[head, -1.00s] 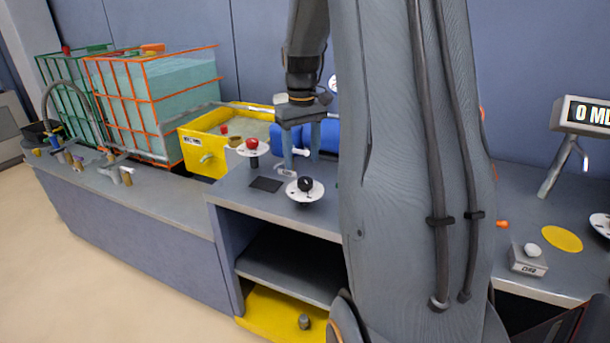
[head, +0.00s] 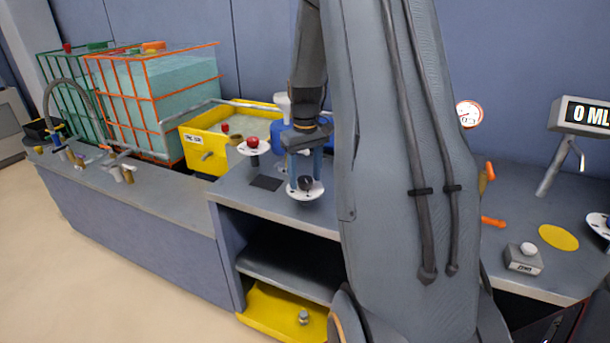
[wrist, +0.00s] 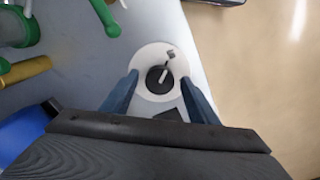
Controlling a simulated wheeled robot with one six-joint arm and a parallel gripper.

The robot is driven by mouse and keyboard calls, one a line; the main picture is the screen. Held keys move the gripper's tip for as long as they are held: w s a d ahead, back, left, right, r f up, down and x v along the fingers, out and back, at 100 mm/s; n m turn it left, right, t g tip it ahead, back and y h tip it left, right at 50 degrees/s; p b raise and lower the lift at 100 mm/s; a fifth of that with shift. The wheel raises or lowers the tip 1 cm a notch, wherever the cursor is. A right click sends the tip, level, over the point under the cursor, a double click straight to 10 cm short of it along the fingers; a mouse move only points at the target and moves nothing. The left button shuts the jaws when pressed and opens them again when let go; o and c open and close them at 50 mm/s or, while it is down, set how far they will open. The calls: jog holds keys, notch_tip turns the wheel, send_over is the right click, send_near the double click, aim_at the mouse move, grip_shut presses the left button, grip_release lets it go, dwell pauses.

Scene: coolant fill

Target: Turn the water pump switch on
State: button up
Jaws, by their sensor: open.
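A black rotary knob with a pale pointer line sits on a round white plate; it is the likely pump switch (wrist: 159,78). It also shows in the head view (head: 306,184), near the front edge of the counter. My gripper (head: 305,176) is over this knob, its fingers pointing down. In the wrist view my gripper (wrist: 160,88) is open, with one blue-grey finger on each side of the knob. The knob stands between the fingers, and I cannot tell whether they touch it.
A red button on a white plate (head: 253,146) stands left of the knob. A yellow tub (head: 205,152) and caged tanks (head: 160,100) are farther left. In the wrist view, a green handle (wrist: 106,18) and a brass pipe (wrist: 28,70) lie at the left.

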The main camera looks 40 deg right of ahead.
jog(key=c, duration=1)
jog(key=shift+c, duration=0.2)
jog(key=shift+m, duration=0.5)
jog(key=m+p, duration=0.1)
jog(key=m, duration=0.2)
jog(key=shift+r, duration=0.1)
jog(key=m+p, duration=0.1)
jog(key=m, duration=0.7)
jog(key=shift+m+p, duration=0.3)
jog(key=shift+m, duration=1.6)
